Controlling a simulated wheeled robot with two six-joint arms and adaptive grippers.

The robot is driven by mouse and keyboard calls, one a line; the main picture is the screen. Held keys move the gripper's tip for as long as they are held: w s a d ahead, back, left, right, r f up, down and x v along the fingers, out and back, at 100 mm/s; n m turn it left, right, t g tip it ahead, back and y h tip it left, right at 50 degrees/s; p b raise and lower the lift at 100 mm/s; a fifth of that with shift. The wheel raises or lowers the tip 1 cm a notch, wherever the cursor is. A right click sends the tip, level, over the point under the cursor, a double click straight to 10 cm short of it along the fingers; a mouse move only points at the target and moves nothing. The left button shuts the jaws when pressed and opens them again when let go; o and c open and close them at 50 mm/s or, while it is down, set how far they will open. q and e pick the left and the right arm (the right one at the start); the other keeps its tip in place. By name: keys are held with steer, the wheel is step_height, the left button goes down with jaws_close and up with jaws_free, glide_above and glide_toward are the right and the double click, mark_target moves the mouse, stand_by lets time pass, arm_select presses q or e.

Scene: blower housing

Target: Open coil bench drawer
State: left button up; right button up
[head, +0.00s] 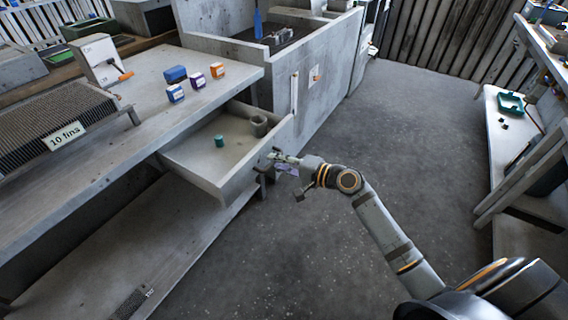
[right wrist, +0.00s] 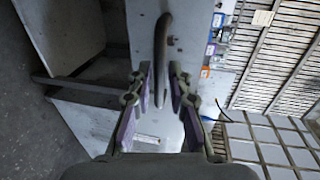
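The coil bench drawer (head: 208,170) is pulled out from under the grey bench top, with its inside showing. A small green cylinder (head: 219,141) and a grey ring-like piece (head: 259,125) lie in it. My right gripper (head: 284,158) is at the outer face of the drawer front. In the right wrist view, the dark curved drawer handle (right wrist: 162,45) lies ahead of and between the fingers of my right gripper (right wrist: 155,88). The fingers are apart, with a visible gap around the handle; contact is hard to tell. My left gripper is not in view.
On the bench top (head: 150,85) stand several small blue, purple and orange boxes (head: 197,81) and a finned block labelled "10 fins" (head: 50,125). A lower shelf (head: 120,245) lies under the drawer. The floor (head: 420,130) to the right is clear, up to another bench.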

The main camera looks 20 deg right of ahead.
steer(key=v, duration=0.5)
steer(key=shift+s+d+r, duration=0.1)
steer(key=shift+s+d, duration=0.1)
steer(key=shift+s, duration=0.1)
steer(key=s+d+f+g+h, duration=0.1)
steer(key=d+f+h, duration=0.3)
steer(key=f, duration=0.6)
steer(key=d+f+h, duration=0.2)
steer(key=d+f, duration=0.5)
steer(key=f, duration=0.4)
steer(key=s+d+f+n+g+h, duration=0.2)
steer(key=s+f, duration=0.4)
steer(key=f, duration=0.3)
steer(key=s+d+f+n+g+h, duration=0.1)
steer(key=s+f+g+h, duration=0.1)
steer(key=s+f, duration=0.55)
steer(key=s+a+f+n+g, duration=0.35)
steer(key=s+f, duration=0.55)
steer(key=s, duration=0.3)
steer(key=s+a+f+n+g, duration=0.35)
steer(key=s+f, duration=0.55)
steer(key=s, duration=0.4)
step_height(320, 180, up, 14)
steer(key=s+p, duration=0.2)
steer(key=p, duration=1.2)
steer(key=shift+s+a+n+t+h, duration=0.25)
steer(key=shift+s+n+t+h, duration=0.05)
steer(key=shift+s+n+t, duration=0.1)
